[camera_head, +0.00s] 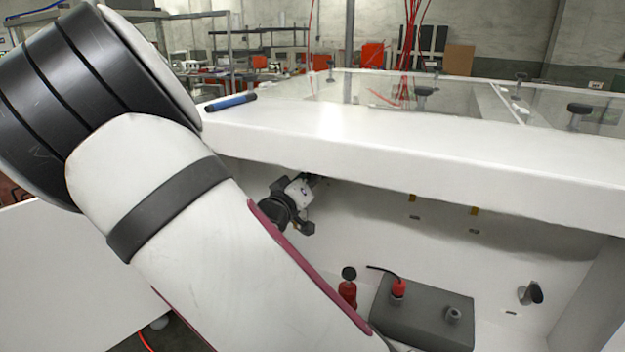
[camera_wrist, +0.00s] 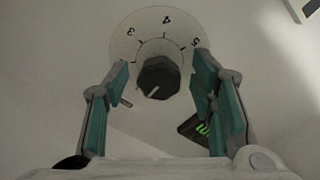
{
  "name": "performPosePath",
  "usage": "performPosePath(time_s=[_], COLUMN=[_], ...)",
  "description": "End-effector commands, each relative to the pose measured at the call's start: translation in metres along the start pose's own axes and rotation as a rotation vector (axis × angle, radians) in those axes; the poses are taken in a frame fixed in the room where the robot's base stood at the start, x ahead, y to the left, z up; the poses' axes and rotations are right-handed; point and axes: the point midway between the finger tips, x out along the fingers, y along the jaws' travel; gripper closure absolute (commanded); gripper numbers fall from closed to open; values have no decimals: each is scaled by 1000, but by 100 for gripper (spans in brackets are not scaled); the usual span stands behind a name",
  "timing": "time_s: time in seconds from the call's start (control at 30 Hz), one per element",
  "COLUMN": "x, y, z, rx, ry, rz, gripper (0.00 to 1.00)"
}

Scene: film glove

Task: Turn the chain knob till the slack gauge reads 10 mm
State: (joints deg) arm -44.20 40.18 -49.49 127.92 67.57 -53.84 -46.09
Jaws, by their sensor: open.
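A black knob (camera_wrist: 158,78) sits on a round pale dial plate (camera_wrist: 128,42) in the wrist view. The numbers 3, 4 and 5 show on the plate, upside down or tilted. A small light mark shows on the knob's lower part. My gripper (camera_wrist: 161,65) is open, with its teal-padded fingers on either side of the knob and a gap on each side. A small dark display (camera_wrist: 190,127) with green characters is partly hidden behind the right finger. I cannot read it, nor tell whether it is the slack gauge. The knob does not show clearly in the head view.
In the head view my arm crosses the left foreground. A white cabinet with a thick top edge (camera_head: 420,160) overhangs the recess. Inside stand a grey box (camera_head: 425,312), a red bottle-like part (camera_head: 348,292) and a dark knob-like fitting (camera_head: 533,293). A blue marker (camera_head: 231,102) lies on top.

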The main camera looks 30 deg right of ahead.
Motion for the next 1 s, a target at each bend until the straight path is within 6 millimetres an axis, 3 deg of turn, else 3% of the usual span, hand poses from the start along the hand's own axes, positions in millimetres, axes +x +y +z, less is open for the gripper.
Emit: performPosePath(time_s=[0.37,0.6,1.0], x=[6,6,6], y=[0,0,0], z=[0,0,0], rx=[-1,-1,63], ry=[0,0,-1], rz=[-1,-1,-1], gripper=[49,98,98])
